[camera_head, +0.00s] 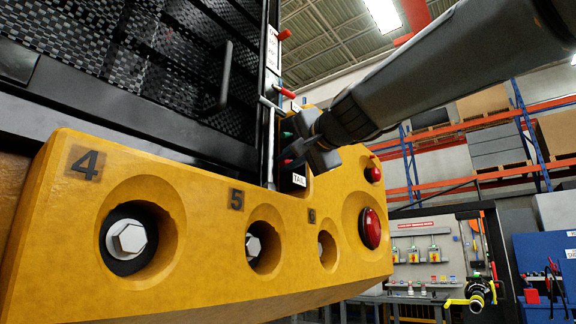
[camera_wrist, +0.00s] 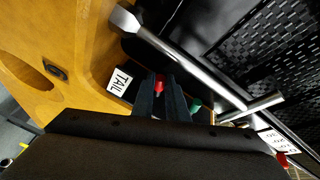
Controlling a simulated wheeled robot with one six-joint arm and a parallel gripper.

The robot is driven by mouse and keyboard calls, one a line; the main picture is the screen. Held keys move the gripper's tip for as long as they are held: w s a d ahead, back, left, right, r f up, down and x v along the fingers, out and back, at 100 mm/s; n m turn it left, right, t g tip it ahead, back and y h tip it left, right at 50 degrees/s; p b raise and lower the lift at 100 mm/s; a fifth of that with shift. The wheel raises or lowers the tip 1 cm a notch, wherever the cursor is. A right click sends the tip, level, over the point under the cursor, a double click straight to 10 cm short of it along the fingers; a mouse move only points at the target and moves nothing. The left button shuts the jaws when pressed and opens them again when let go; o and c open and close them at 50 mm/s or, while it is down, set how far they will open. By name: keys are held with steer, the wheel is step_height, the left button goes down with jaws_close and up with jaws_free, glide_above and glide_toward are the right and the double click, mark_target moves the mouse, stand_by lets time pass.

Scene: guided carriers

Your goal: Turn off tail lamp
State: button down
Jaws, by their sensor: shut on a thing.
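My gripper (camera_head: 291,151) reaches to a dark switch panel at the end of the yellow carrier body (camera_head: 200,190). In the wrist view its fingers (camera_wrist: 160,84) are closed around a small red switch tip (camera_wrist: 159,80) beside the white TAIL label (camera_wrist: 120,80). The label also shows in the head view (camera_head: 299,180), just below my gripper. The fingers hide most of the switch, so its position cannot be told. A large red round lamp (camera_head: 370,228) sits on the body's end, with a smaller red one (camera_head: 373,174) above it; I cannot tell whether either is lit.
A green knob (camera_wrist: 195,105) sits right beside my fingers. A metal rod (camera_wrist: 185,58) with a crossbar runs close along the panel. Another red-tipped lever (camera_head: 284,35) is higher up. Black mesh (camera_head: 170,55) fills the upper left. Open floor and racks lie beyond on the right.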

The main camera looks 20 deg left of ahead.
steer(key=c, duration=1.7)
jaws_free()
steer(key=shift+c, duration=0.2)
steer(key=shift+d, duration=0.1)
steer(key=b+v, duration=0.1)
steer(key=v, duration=0.6)
steer(key=shift+s+d, duration=0.2)
steer(key=shift+s, duration=0.1)
